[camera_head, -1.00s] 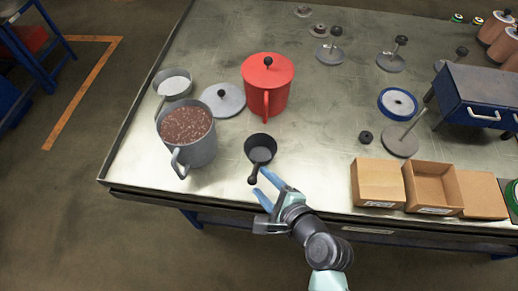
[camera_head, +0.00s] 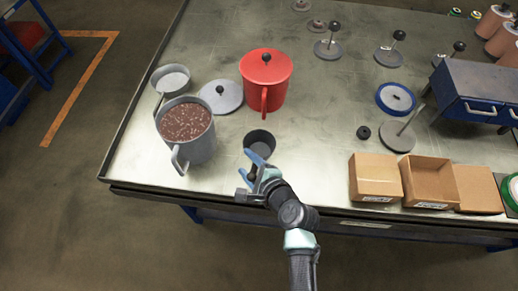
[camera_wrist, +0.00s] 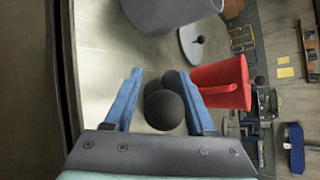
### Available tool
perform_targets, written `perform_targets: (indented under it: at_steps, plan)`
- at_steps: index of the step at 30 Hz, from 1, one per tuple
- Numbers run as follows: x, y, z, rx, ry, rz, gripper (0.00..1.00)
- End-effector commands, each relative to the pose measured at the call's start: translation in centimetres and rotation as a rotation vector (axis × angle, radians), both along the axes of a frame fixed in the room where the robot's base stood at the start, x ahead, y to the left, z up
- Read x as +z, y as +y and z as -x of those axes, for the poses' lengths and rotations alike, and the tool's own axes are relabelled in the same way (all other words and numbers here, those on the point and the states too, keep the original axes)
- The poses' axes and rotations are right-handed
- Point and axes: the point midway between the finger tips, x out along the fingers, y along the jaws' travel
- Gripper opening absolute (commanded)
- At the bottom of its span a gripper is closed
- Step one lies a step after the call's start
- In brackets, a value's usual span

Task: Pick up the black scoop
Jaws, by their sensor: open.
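The black scoop (camera_head: 259,142) stands on the metal table near its front edge, with its round bowl facing up. In the wrist view its dark ball-ended handle (camera_wrist: 164,109) lies between my two blue fingers. My gripper (camera_head: 259,162) is open around the handle, one finger on each side, and covers most of the handle in the head view. In the wrist view my gripper (camera_wrist: 160,102) shows gaps between the fingers and the ball end. The bowl is mostly hidden behind the ball there.
A grey pot of brown granules (camera_head: 187,124) stands left of the scoop, and a red lidded pot (camera_head: 266,82) behind it. A grey lid (camera_head: 221,98) and a grey pan (camera_head: 171,79) lie further back. Cardboard boxes (camera_head: 375,178) stand to the right.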

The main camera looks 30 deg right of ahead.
Motion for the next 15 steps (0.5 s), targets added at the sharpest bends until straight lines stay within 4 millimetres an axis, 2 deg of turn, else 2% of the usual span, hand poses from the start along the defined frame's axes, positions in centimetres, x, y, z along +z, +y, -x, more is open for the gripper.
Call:
perform_targets:
  at_steps: [1,9,15]
  plan:
    - [0.01,0.00,0.01,0.000,0.000,0.000,0.51]
    - [0.02,-0.02,0.03,0.000,0.000,0.000,0.02]
    - [0.03,-0.03,0.04,-0.001,-0.001,-0.001,0.00]
